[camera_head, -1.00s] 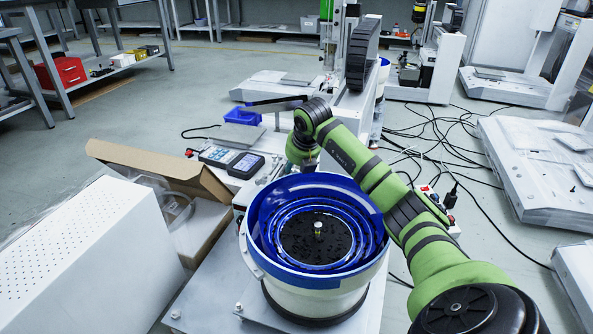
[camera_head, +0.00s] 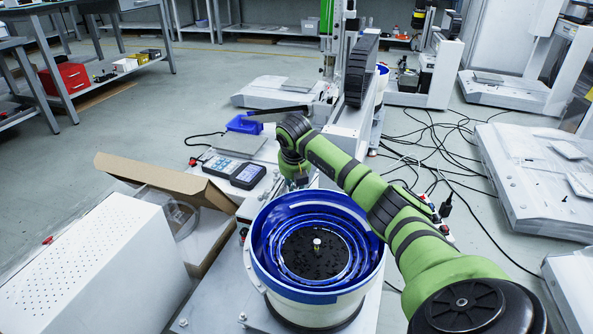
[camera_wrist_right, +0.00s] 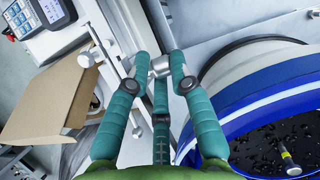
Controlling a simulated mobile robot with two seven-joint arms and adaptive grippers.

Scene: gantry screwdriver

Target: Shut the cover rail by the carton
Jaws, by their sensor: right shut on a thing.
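My right gripper (camera_head: 299,180) hangs from the green arm behind the blue-lined bowl, to the right of the open carton (camera_head: 205,238). In the right wrist view its teal fingers (camera_wrist_right: 160,66) are closed around a short silver cylindrical piece (camera_wrist_right: 160,66). This piece sits beside a pale metal rail (camera_wrist_right: 117,62), which I take for the cover rail. The carton's brown flap (camera_wrist_right: 45,98) is left of that rail. The fingers and arm hide parts of the rail, and its exact closing state cannot be told. My left gripper is not in view.
The bowl feeder (camera_head: 262,262) with dark small parts stands close to the right of the gripper. A white perforated box (camera_head: 95,265) is left of the carton. A handheld device (camera_head: 247,172) lies behind the carton. Cables (camera_head: 440,150) cover the floor at right.

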